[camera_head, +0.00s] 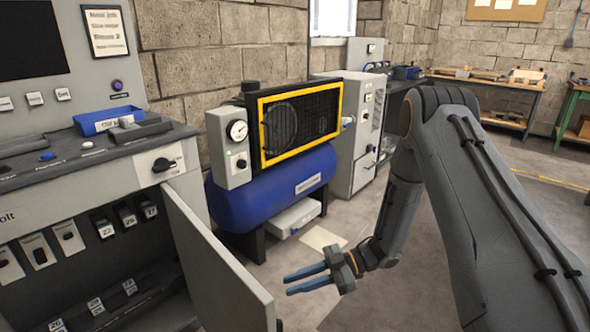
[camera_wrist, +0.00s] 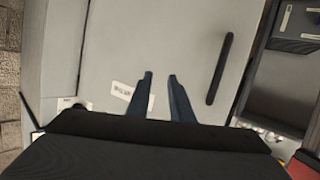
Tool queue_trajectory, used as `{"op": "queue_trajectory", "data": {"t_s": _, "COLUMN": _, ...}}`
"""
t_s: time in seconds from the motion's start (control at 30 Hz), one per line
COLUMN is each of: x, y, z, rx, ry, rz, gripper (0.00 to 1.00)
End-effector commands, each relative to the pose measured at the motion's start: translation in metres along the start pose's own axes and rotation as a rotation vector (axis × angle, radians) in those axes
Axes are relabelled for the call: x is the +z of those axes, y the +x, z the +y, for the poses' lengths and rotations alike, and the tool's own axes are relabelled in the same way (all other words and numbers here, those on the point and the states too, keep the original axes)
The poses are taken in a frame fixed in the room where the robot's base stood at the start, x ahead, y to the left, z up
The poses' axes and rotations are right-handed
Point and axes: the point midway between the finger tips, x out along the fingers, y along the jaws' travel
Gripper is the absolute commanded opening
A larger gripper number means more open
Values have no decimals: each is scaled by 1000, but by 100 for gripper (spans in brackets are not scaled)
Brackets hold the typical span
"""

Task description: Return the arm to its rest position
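My arm comes in from the right in the head view and bends down at the elbow. My gripper (camera_head: 305,281) hangs at the lower middle, with its two blue fingers pointing left and a gap between them. In the wrist view the two fingertips (camera_wrist: 161,76) also stand apart with nothing between them. Beyond them is a grey cabinet door (camera_wrist: 185,45) with a dark handle and a white label. The gripper appears clear of the open cabinet door at its left.
An open grey door (camera_head: 215,270) swings out from the workbench cabinet at left. A blue compressor tank (camera_head: 270,190) with a yellow-framed guard stands behind the gripper. A grey cabinet (camera_head: 350,150) is beside it. Benches line the back wall. Floor around the gripper looks clear.

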Motion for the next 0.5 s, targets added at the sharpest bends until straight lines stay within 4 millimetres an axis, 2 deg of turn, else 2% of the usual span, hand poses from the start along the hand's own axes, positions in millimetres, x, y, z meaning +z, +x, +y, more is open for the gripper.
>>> {"op": "queue_trajectory", "data": {"t_s": 0.03, "x": -16, "y": -8, "z": 25, "rx": 92, "ry": -8, "rz": -82, "gripper": 20}}
{"op": "queue_trajectory", "data": {"t_s": 0.1, "x": -26, "y": -23, "z": 56, "rx": 224, "ry": 4, "rz": -196, "gripper": 20}}
{"op": "queue_trajectory", "data": {"t_s": 0.2, "x": -40, "y": -54, "z": 90, "rx": 408, "ry": 47, "rz": -351, "gripper": 20}}
{"op": "queue_trajectory", "data": {"t_s": 0.27, "x": -49, "y": -78, "z": 105, "rx": 513, "ry": 85, "rz": -441, "gripper": 20}}
{"op": "queue_trajectory", "data": {"t_s": 0.33, "x": -61, "y": -107, "z": 114, "rx": 631, "ry": 146, "rz": -540, "gripper": 20}}
{"op": "queue_trajectory", "data": {"t_s": 0.4, "x": -74, "y": -138, "z": 114, "rx": 742, "ry": 221, "rz": -632, "gripper": 20}}
{"op": "queue_trajectory", "data": {"t_s": 0.5, "x": -93, "y": -180, "z": 99, "rx": 884, "ry": 354, "rz": -750, "gripper": 20}}
